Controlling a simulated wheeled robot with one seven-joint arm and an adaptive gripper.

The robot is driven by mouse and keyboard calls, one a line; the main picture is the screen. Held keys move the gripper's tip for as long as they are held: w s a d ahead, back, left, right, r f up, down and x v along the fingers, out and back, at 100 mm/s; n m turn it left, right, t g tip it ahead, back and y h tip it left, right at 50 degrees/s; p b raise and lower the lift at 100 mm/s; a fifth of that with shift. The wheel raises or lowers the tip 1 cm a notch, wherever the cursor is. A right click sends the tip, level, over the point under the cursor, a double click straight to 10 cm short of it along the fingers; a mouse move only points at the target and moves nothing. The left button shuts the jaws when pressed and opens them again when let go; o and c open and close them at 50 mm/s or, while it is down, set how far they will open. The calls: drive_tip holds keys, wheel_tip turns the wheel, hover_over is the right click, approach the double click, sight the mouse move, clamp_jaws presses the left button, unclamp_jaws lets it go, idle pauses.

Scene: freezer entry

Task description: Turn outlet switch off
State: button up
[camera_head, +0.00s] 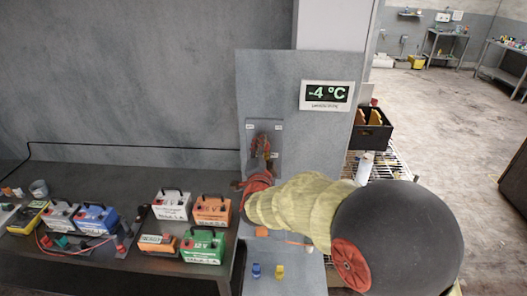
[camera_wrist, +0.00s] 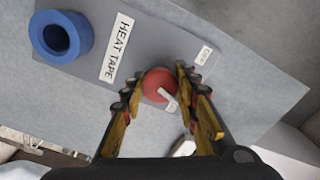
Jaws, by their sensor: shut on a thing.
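A round red switch knob (camera_wrist: 156,80) with a white pointer sits on a grey panel in the wrist view. My gripper (camera_wrist: 158,88) has one finger on each side of the knob and is shut on it. The pointer slants toward the lower right. A small white label (camera_wrist: 204,54) lies beside the right finger, too small to read surely. In the head view my gripper (camera_head: 262,148) reaches up to the grey switch plate (camera_head: 279,140) on the upright panel (camera_head: 290,85). The knob is hidden behind my fingers there.
A -4 °C display (camera_head: 327,95) is on the panel's right. Battery-like boxes (camera_head: 212,210) crowd the left bench. A black bin (camera_head: 372,134) stands on a rack at right.

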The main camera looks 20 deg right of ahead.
drive_tip(key=n, duration=0.6)
drive_tip(key=shift+f+b, duration=0.1)
drive_tip(key=shift+b, duration=0.3)
drive_tip(key=n+p, duration=0.1)
drive_tip(key=n, duration=0.5)
drive_tip(key=shift+n, duration=0.3)
drive_tip(key=o, duration=1.2)
drive_tip(key=shift+c, duration=0.2)
drive_tip(key=v, duration=1.2)
